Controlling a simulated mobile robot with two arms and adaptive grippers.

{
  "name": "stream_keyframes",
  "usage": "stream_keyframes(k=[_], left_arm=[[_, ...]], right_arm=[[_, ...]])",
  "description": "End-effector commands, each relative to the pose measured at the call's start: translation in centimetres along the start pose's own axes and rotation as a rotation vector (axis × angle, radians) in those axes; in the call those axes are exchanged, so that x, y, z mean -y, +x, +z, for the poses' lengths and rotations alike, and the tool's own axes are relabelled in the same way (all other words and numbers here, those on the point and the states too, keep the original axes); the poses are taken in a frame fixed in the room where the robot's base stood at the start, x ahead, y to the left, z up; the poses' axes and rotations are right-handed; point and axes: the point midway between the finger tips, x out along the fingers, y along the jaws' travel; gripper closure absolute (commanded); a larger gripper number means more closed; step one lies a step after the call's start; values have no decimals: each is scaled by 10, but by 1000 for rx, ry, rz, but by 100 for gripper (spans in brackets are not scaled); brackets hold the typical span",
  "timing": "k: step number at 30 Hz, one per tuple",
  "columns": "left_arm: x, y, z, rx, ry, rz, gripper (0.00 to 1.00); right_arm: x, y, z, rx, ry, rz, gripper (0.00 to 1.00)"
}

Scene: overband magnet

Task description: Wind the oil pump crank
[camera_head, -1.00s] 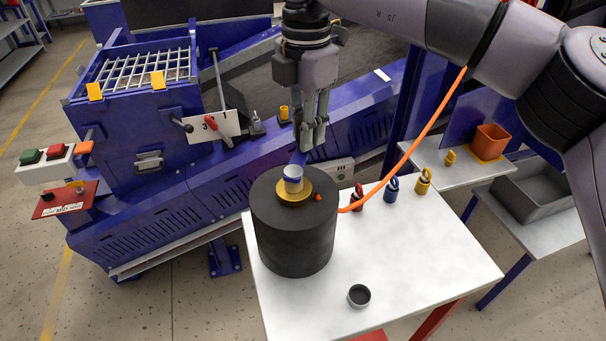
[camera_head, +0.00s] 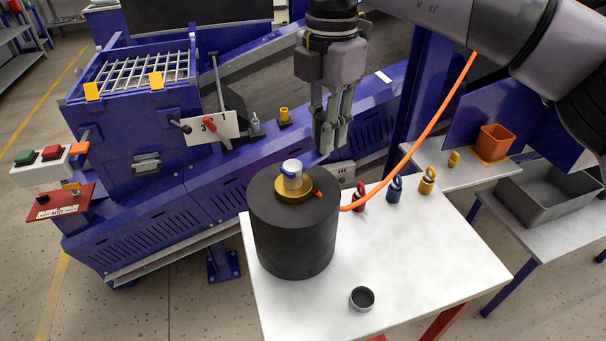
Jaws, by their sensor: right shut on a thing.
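The oil pump is a black drum (camera_head: 292,235) on the white table, with a gold collar (camera_head: 281,194) and a pale upright hub (camera_head: 292,170) on top. A blue crank arm (camera_head: 313,164) reaches from the hub toward the back right, up to my right gripper (camera_head: 328,146). My right gripper points down with its fingers together on the crank's outer end. The fingers hide the crank handle. My left gripper is not in view.
An orange hose (camera_head: 412,152) runs from the drum's top up past my right arm. Red, blue (camera_head: 394,189) and yellow (camera_head: 427,181) ringed pieces stand right of the drum. A small dark cup (camera_head: 361,298) stands at the front. The blue machine is behind.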

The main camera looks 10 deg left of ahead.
Motion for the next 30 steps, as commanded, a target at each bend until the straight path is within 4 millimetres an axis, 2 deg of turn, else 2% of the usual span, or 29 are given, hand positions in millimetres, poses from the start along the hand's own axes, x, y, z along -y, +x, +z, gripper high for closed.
stream_keyframes(k=[1,11,18,19,30], left_arm=[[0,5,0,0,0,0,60],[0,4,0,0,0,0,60],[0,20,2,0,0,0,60],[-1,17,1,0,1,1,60],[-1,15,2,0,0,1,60]], right_arm=[[3,3,-4,-6,-8,-2,100],[4,0,-4,-8,-8,0,100],[17,2,-7,-8,-9,4,100],[17,0,-8,-8,-8,3,80],[17,-1,-4,-4,-2,1,56]])
